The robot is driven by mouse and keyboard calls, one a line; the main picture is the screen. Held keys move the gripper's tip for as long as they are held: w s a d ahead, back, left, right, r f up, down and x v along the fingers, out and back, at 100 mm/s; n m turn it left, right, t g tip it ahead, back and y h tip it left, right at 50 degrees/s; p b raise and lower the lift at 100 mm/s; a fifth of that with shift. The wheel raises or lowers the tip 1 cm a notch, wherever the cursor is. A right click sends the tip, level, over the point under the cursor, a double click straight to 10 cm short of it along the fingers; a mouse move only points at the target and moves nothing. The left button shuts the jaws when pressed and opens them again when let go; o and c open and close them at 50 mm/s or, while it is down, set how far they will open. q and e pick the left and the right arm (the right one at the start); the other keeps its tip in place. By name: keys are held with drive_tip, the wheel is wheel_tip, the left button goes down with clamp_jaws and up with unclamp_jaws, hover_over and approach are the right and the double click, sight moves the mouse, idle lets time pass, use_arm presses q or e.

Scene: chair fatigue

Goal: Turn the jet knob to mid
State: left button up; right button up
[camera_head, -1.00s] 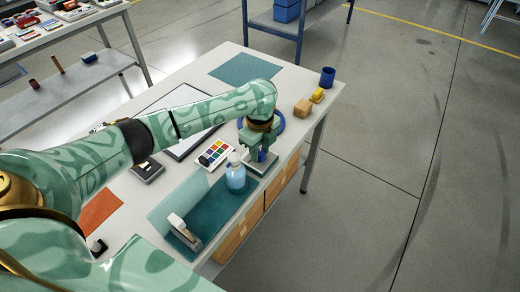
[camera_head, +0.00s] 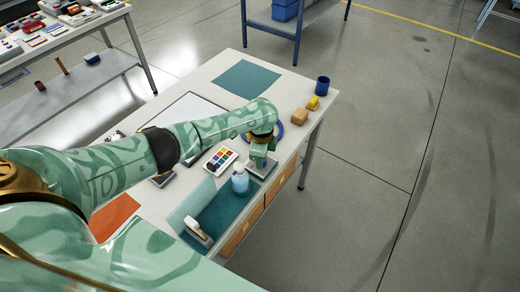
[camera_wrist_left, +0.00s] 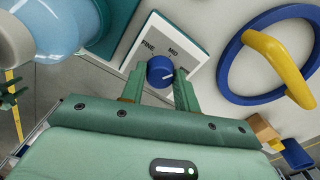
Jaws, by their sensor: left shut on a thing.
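The jet knob (camera_wrist_left: 160,71) is a small blue cap with a white pointer mark, on a light panel (camera_wrist_left: 190,42) in the left wrist view. The labels FINE and MID stand above it, FINE upper left and MID upper right. The mark points roughly to the right, not straight at MID. My left gripper (camera_wrist_left: 159,76) is shut on the knob, one finger on each side. In the head view my left gripper (camera_head: 260,156) is over the panel (camera_head: 263,171) and hides the knob. My right gripper is not in view.
A translucent blue bottle (camera_head: 240,181) stands close beside the panel. A blue ring with a yellow handle (camera_wrist_left: 250,82) lies on its other side. A colour palette (camera_head: 221,160), wooden block (camera_head: 300,116) and blue cup (camera_head: 322,85) are also on the table. The table edge is near.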

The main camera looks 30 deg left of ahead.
use_arm(q)
drive_tip(key=n+p, duration=0.2)
drive_tip(key=n, duration=0.1)
drive_tip(key=shift+s+d+n+p, duration=0.1)
drive_tip(key=shift+n+p, duration=0.2)
drive_tip(key=shift+p, duration=0.05)
drive_tip(key=shift+f+n+p, duration=0.1)
drive_tip(key=shift+n+p, duration=0.55)
drive_tip(key=shift+n, duration=0.45)
drive_tip(key=o, duration=1)
